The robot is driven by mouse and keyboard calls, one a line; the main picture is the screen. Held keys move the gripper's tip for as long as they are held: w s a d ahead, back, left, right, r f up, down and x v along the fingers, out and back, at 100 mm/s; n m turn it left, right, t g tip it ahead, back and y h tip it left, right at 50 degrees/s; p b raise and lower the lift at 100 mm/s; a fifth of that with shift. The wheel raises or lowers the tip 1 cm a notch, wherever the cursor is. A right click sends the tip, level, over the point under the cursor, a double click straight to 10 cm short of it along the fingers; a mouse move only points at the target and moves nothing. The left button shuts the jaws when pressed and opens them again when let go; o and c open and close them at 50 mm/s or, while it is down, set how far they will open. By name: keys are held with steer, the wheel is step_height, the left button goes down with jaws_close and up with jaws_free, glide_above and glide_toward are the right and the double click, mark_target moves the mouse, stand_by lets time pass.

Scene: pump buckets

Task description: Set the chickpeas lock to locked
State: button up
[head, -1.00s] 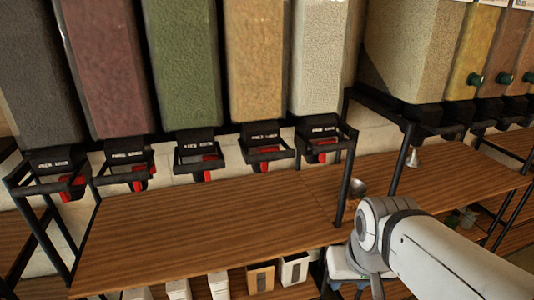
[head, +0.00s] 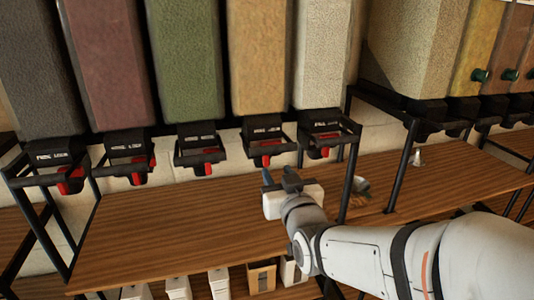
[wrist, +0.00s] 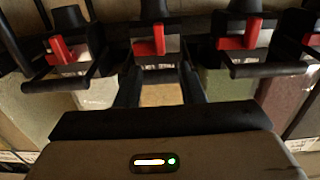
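Several bulk bins hang in a row in the head view, each with a black dispenser and a red lock lever. No bin label is readable, so I cannot tell for sure which holds chickpeas. The tan bin (head: 260,60) has a red lever (head: 264,159), which also shows in the wrist view (wrist: 151,44). The pale bin (head: 320,60) has its red lever (head: 323,152) to the right. My gripper (head: 278,178) is just below and in front of the tan bin's dispenser. Its fingers (wrist: 160,88) are apart, with nothing between them, pointing toward the tan bin's lever.
Black handle bars (head: 270,150) stick out in front of the dispensers. A wooden shelf (head: 180,225) below is mostly clear. A black post (head: 349,180) stands right of my gripper. A metal scoop (head: 361,186) lies beyond that post.

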steer(key=p+x, duration=0.4)
steer(key=x, duration=0.3)
steer(key=shift+w+a, duration=0.2)
steer(key=shift+w, duration=0.2)
jaws_close()
stand_by(0.5)
